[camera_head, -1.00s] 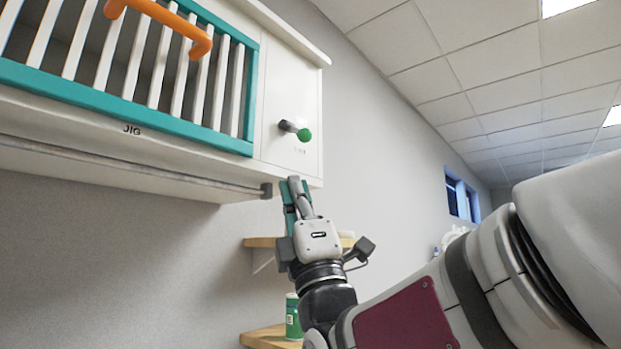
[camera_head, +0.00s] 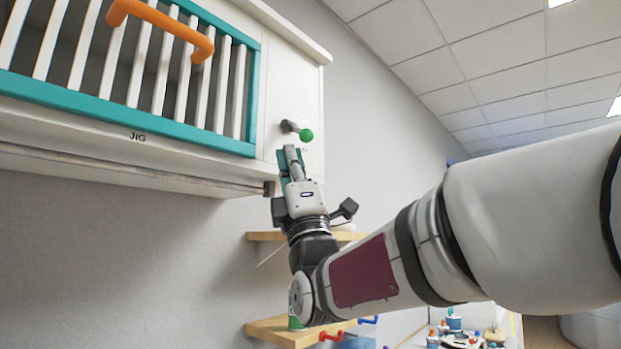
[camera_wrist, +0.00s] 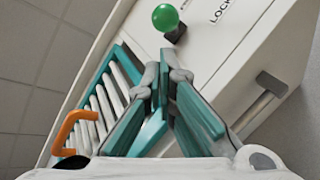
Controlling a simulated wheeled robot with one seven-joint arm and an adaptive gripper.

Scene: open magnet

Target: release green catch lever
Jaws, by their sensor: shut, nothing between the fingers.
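The catch lever with a green ball knob (camera_head: 305,135) sticks out from the white panel to the right of the slatted door. In the wrist view the green knob (camera_wrist: 165,17) is at the top, beyond my fingertips, with the word LOCK printed beside it. My gripper (camera_head: 290,158) is just below the lever, fingers pointing up, shut and empty. In the wrist view my gripper's teal-padded fingers (camera_wrist: 165,80) come together at their tips. A gap shows between the fingertips and the knob there.
The slatted door with teal frame (camera_head: 120,122) carries an orange handle (camera_head: 165,28) and is closed. A grey rail end (camera_head: 269,188) hangs under the white cabinet. Wooden shelves (camera_head: 275,331) are below, holding a green container (camera_head: 297,318). The right side holds my arm.

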